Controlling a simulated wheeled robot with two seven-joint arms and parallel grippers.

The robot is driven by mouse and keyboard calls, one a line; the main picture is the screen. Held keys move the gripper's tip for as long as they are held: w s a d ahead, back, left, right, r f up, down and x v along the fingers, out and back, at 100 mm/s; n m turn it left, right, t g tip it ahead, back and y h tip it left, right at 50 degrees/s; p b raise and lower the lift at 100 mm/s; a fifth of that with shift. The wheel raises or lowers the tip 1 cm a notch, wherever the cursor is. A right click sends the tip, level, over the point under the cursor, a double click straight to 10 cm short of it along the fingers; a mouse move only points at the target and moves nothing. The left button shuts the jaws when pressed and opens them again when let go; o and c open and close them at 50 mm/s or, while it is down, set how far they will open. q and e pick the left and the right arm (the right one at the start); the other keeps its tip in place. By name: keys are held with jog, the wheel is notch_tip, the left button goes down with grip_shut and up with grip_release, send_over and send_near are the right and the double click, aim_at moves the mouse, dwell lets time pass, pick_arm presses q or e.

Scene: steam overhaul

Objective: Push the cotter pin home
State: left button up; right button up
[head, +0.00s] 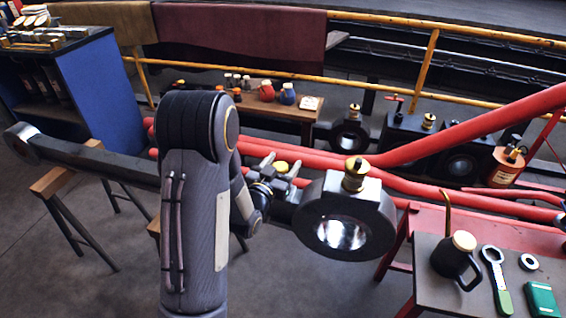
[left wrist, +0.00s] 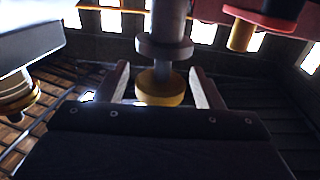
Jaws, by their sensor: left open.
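A dark connecting rod (head: 90,160) lies across trestles, with a large bright-bored end (head: 300,222) at its right. My left gripper (head: 281,163) is over the rod just left of that end, its two fingers apart. A round yellow-brass piece (head: 281,168) shows between the fingers; it may belong to the cotter pin, but I cannot tell. In the left wrist view, a brass disc (left wrist: 160,90) and a grey flanged shaft (left wrist: 165,45) lie between the open fingers (left wrist: 160,68). No grip on them shows. My forearm hides part of the rod. My right gripper is not in view.
A brass oil cup (head: 355,178) stands on the rod end, close to my gripper. Red bars (head: 400,180) run behind. A small table (head: 430,285) at right holds an oil can (head: 455,262), a spanner (head: 496,275) and a green box (head: 542,299). A blue cabinet (head: 110,95) stands at left.

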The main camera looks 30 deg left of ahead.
pick_arm(q)
jog(key=shift+w, duration=0.25)
grip_shut()
notch_tip(320, 180, down, 4)
jog(key=b, duration=0.5)
jog(key=shift+f, duration=0.1)
jog(key=shift+c, duration=0.7)
grip_release()
jog(key=shift+o, duration=0.7)
